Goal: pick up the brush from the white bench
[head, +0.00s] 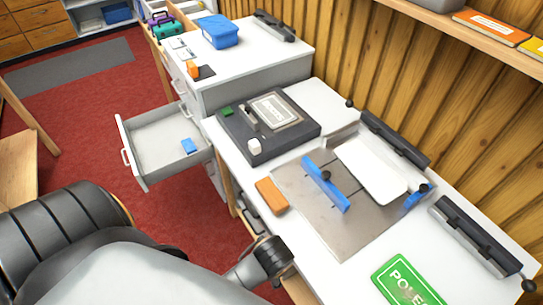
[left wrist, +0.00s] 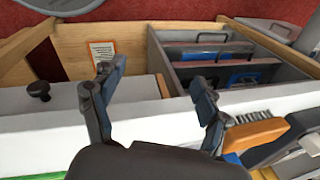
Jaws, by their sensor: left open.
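In the left wrist view an orange piece (left wrist: 258,131) with a row of grey bristles (left wrist: 254,117) along its far edge lies at the lower right; it looks like the brush. Part of it is hidden behind a dark grey piece. My left gripper (left wrist: 158,74) is open and empty, with its right finger close to the bristle side. In the head view an orange block (head: 271,196) lies on the white bench (head: 340,274) near its front edge; I cannot tell if it is the same thing. My left arm comes in at the lower left there, its fingertips not clear.
A grey board with a blue bar (head: 326,183), a dark press-like box (head: 235,137) and a green pack (head: 405,284) stand on the bench. An open drawer (head: 150,183) juts out at left. A divided grey bin (left wrist: 163,88) shows in the wrist view.

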